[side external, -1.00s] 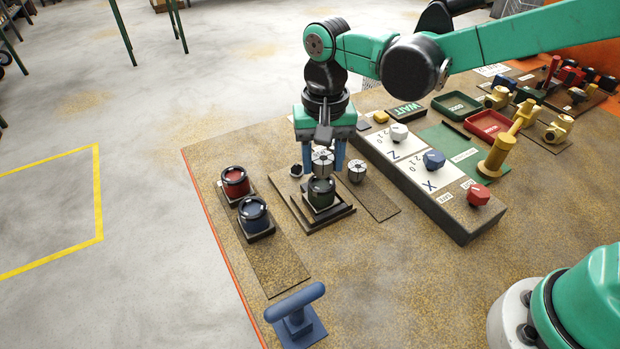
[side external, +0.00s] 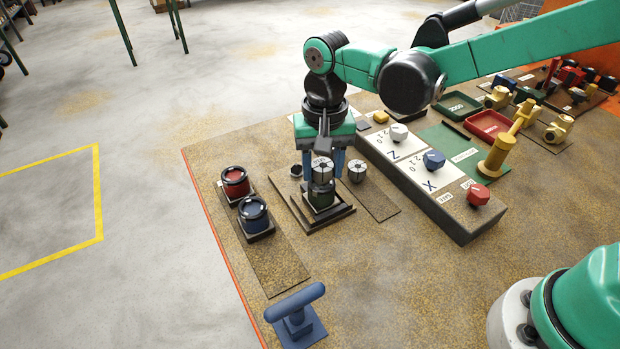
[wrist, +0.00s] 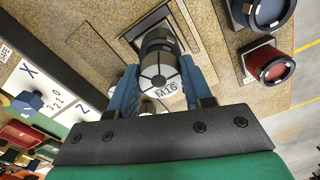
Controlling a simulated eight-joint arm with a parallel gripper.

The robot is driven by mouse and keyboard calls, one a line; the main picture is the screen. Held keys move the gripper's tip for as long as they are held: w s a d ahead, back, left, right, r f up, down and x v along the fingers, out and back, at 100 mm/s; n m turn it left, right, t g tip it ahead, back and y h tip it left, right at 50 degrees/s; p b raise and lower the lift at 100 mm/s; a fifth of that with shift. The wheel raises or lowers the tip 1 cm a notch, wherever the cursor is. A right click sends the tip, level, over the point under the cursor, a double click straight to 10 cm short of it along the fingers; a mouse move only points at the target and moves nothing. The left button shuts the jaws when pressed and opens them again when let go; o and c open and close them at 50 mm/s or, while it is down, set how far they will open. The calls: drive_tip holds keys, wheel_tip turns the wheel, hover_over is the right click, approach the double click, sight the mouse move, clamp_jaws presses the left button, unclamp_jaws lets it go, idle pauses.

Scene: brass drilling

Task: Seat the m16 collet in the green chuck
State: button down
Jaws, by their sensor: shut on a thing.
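The M16 collet (side external: 322,172) is a silver, slotted cylinder. My gripper (side external: 323,178) is shut on it, with a blue finger on either side. In the wrist view the collet (wrist: 160,80) shows its label M16 between the fingers (wrist: 164,92). The green chuck (side external: 319,201) stands on a dark square base, directly below the collet in the side view. The collet covers the chuck's top opening there, so I cannot tell whether its lower end is inside. In the wrist view the chuck (wrist: 157,38) is partly hidden behind the collet.
The red chuck (side external: 235,181) and blue chuck (side external: 254,213) stand further left. The knob panel (side external: 430,187) lies to the right.

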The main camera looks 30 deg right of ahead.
drive_tip(key=shift+f, duration=0.55)
idle(0.5)
drive_tip(key=shift+c, duration=1.4)
unclamp_jaws()
drive_tip(key=shift+o, duration=0.2)
drive_tip(key=shift+o, duration=1.2)
drive_tip(key=shift+r, duration=3.5)
